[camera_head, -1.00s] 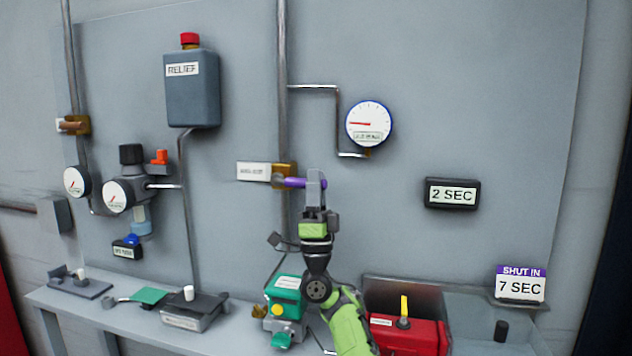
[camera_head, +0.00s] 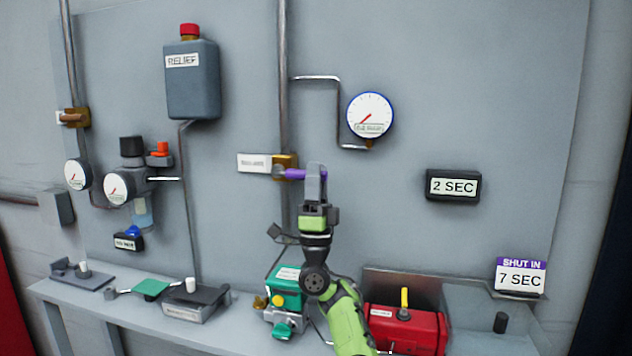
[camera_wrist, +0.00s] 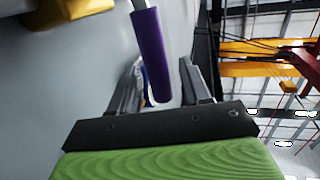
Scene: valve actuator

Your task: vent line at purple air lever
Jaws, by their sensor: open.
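The purple air lever (camera_head: 294,174) sticks out to the right from a brass valve (camera_head: 284,161) on the vertical pipe. It lies about level in the head view. In the wrist view the purple lever (camera_wrist: 149,55) reaches down between the two fingers of my gripper (camera_wrist: 165,85). The fingers stand apart, one on each side of the lever's end, with a gap showing on the right. My gripper (camera_head: 316,175) covers the lever's right end in the head view. The round gauge (camera_head: 370,114) to the upper right has its red needle pointing down and left.
A white label (camera_head: 254,163) sits left of the valve. A green device (camera_head: 287,290) and a red box (camera_head: 405,330) flank my arm on the bench. Signs read "2 SEC" (camera_head: 453,186) and "SHUT IN 7 SEC" (camera_head: 521,277). The panel between lever and timer is clear.

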